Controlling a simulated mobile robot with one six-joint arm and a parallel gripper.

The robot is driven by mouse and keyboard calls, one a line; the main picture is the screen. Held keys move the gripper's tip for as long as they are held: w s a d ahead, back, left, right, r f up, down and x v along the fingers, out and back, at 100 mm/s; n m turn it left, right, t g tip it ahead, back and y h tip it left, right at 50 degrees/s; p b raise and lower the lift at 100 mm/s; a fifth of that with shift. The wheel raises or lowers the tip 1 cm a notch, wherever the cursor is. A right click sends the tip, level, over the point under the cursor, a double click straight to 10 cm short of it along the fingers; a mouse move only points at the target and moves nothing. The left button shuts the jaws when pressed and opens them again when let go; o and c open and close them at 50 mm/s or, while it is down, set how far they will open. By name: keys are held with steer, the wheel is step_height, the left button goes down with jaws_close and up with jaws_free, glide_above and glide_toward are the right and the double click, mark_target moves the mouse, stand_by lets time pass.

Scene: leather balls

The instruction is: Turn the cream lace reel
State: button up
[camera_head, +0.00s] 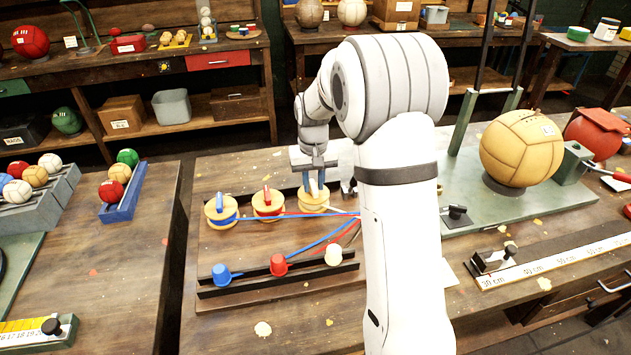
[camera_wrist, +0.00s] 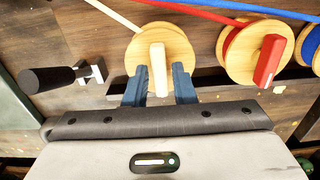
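The cream lace reel (camera_head: 315,205) is a wooden disc, the rightmost of three on the board; its cream lace runs off to the upper left in the wrist view. A cream upright grip (camera_wrist: 158,70) stands on its face (camera_wrist: 178,42). My gripper (camera_wrist: 160,87) is over this reel, its blue fingers either side of the cream grip, with narrow gaps showing. It is open and holds nothing. In the head view my gripper (camera_head: 313,184) partly hides the reel and grip.
The red reel (camera_head: 267,212) and blue reel (camera_head: 221,219) stand to the left. Blue, red and cream cups (camera_head: 333,256) sit along the front rail, with laces crossing the board. A black-handled lever (camera_wrist: 50,78) is beside the cream reel. A tan ball (camera_head: 520,148) stands on the right.

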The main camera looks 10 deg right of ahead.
mark_target(314, 185)
steer(key=shift+o, duration=1)
steer(key=shift+r, duration=3.9)
